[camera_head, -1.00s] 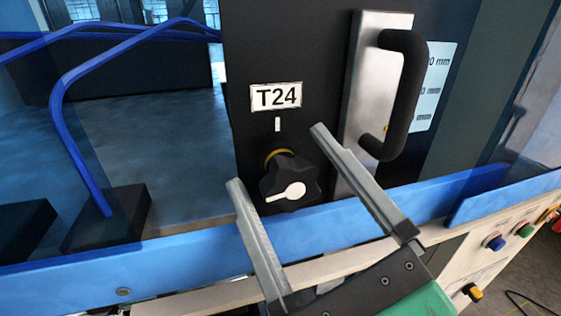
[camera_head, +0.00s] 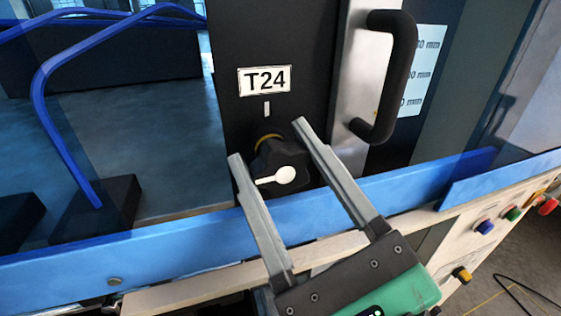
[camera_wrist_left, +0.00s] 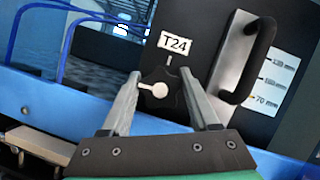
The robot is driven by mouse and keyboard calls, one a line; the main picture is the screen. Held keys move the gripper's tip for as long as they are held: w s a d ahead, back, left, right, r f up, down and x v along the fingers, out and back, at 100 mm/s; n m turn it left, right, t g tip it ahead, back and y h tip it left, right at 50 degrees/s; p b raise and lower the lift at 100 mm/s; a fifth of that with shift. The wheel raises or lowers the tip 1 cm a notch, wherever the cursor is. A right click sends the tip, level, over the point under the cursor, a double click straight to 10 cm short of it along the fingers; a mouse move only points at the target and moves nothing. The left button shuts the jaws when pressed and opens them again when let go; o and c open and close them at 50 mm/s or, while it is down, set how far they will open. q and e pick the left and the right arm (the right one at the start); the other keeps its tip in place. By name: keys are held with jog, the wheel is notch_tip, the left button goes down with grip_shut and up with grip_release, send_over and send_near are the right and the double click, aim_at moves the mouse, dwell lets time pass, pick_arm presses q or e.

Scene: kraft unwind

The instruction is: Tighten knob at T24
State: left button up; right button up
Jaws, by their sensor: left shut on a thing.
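The black lobed knob (camera_head: 275,157) with a white pointer mark sits on the dark panel under the T24 label (camera_head: 264,81). A yellow ring shows at its upper edge. The white pointer lies nearly level in the head view, its round end to the right. My left gripper (camera_head: 268,141) has its two grey fingers on either side of the knob and is shut on it. In the left wrist view the knob (camera_wrist_left: 160,92) also sits between the fingertips. My right gripper is not in view.
A black handle (camera_head: 394,75) on a metal plate stands right of the knob. A blue rail (camera_head: 160,256) runs below the knob, close under my fingers. Coloured buttons (camera_head: 485,226) are at the lower right. A blue bent rod (camera_head: 66,139) stands at the left.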

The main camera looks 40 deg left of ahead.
pick_arm(q)
jog(key=shift+m+t, duration=0.5)
jog(key=shift+m, duration=0.5)
jog(key=shift+r+m+t+h+p, duration=0.15)
jog(key=shift+m+t+h+p, duration=0.35)
jog(key=shift+m, duration=0.6)
jog(key=shift+w+m+t+h+p, duration=0.15)
jog(key=shift+m+t+p, duration=0.35)
jog(key=shift+m, duration=0.6)
jog(key=shift+s+m+t+h+p, duration=0.1)
jog(key=shift+m+t+h+p, duration=0.15)
jog(key=shift+m+t, duration=0.6)
jog(key=shift+d+m+g, duration=0.1)
jog(key=shift+m+g, duration=0.15)
jog(key=shift+m, duration=0.1)
jog(key=o, duration=1.4)
